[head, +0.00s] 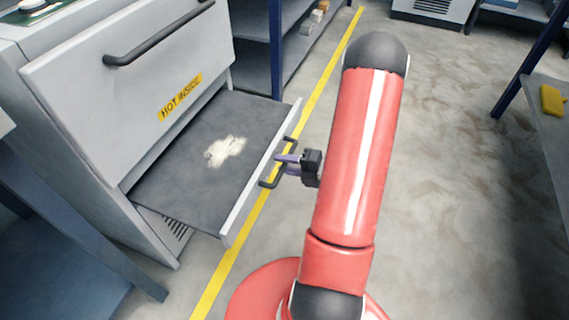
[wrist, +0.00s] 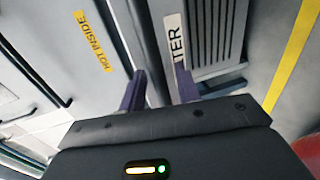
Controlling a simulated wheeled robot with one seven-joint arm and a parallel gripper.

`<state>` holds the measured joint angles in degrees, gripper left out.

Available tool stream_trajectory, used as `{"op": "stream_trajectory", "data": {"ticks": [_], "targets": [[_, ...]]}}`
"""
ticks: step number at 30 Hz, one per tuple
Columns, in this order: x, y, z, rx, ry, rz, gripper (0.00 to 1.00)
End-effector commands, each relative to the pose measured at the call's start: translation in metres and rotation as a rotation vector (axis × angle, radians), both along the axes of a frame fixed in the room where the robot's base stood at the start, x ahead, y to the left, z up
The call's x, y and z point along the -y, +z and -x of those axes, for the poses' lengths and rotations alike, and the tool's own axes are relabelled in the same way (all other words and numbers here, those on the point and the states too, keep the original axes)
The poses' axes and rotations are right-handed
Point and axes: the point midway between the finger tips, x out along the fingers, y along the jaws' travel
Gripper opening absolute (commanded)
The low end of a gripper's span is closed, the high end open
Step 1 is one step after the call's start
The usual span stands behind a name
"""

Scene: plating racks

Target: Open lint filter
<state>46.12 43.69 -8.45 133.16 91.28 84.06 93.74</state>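The lint filter is a flat dark drawer (head: 185,185) with a pale front edge, pulled well out of the grey machine in the head view. A patch of whitish lint (head: 225,151) lies on it. A black bar handle (head: 266,184) is on its front. My gripper (head: 284,160) is at the middle of this handle, its purple fingers overlapping the bar. In the wrist view the two fingers (wrist: 160,88) stand a little apart beside a white label ending in "TER" (wrist: 174,38).
The machine's door (head: 130,75) above is shut, with a black handle and a yellow "HOT INSIDE" label (head: 180,97). A blue shelf rack (head: 255,45) stands behind the drawer. Floor (head: 455,190) to the right is clear. A bench with a yellow item (head: 552,100) stands far right.

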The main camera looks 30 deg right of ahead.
Motion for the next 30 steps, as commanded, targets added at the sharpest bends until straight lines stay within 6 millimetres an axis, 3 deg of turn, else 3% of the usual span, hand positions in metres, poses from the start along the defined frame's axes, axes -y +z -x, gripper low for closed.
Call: {"op": "stream_trajectory", "data": {"ticks": [13,30], "targets": [[0.039,0.013,0.053,0.0,-0.004,0.001,0.33],[0.042,0.014,0.058,0.0,-0.001,-0.001,0.33]]}}
